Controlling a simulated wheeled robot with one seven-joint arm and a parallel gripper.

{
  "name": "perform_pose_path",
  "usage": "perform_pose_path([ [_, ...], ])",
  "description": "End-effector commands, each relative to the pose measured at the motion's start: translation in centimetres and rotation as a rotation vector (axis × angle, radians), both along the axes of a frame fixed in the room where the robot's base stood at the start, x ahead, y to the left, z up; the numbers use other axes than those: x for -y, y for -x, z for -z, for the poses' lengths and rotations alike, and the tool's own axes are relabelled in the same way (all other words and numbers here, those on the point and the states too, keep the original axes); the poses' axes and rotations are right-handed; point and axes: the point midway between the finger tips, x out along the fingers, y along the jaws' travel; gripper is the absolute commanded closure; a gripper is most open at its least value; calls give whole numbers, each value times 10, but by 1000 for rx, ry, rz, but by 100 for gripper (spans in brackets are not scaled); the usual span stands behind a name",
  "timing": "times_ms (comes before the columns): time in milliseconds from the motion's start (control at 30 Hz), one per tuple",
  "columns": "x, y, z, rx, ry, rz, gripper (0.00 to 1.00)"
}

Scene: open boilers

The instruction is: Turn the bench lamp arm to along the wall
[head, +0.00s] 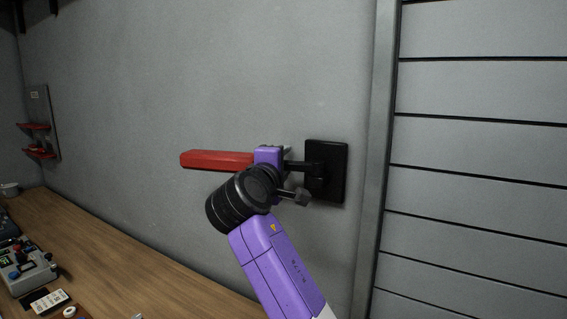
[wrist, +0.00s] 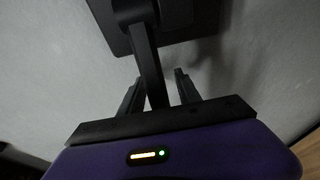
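The bench lamp arm is a thick red bar (head: 215,160) on a black bracket, standing out to the left of a black wall plate (head: 327,185). In the head view it looks roughly level, but I cannot tell its exact angle to the wall. My gripper (head: 285,162) is at the bracket, between the red bar and the plate. In the wrist view the black arm (wrist: 150,62) runs from the plate (wrist: 195,22) down between my two fingers (wrist: 158,82). Gaps show on both sides, so the fingers are open around it. The red part is hidden in the wrist view.
A wooden bench (head: 130,262) runs along the wall at the lower left, with a grey control box (head: 28,272) and small items on it. A red-shelved wall panel (head: 40,120) hangs at the far left. A slatted shutter (head: 480,165) is at the right.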

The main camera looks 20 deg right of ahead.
Motion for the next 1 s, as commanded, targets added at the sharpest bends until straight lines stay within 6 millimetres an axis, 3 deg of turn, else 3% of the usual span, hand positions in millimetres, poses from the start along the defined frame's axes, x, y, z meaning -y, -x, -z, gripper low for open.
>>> perform_pose_path([
  [167,-10,11,2,2,0,-3,60],
  [500,-39,54,2,1,1,-2,60],
  [900,-45,64,1,-1,-1,0,60],
  [933,-45,63,1,-1,-1,0,62],
  [1000,-48,64,2,-1,-1,-4,76],
])
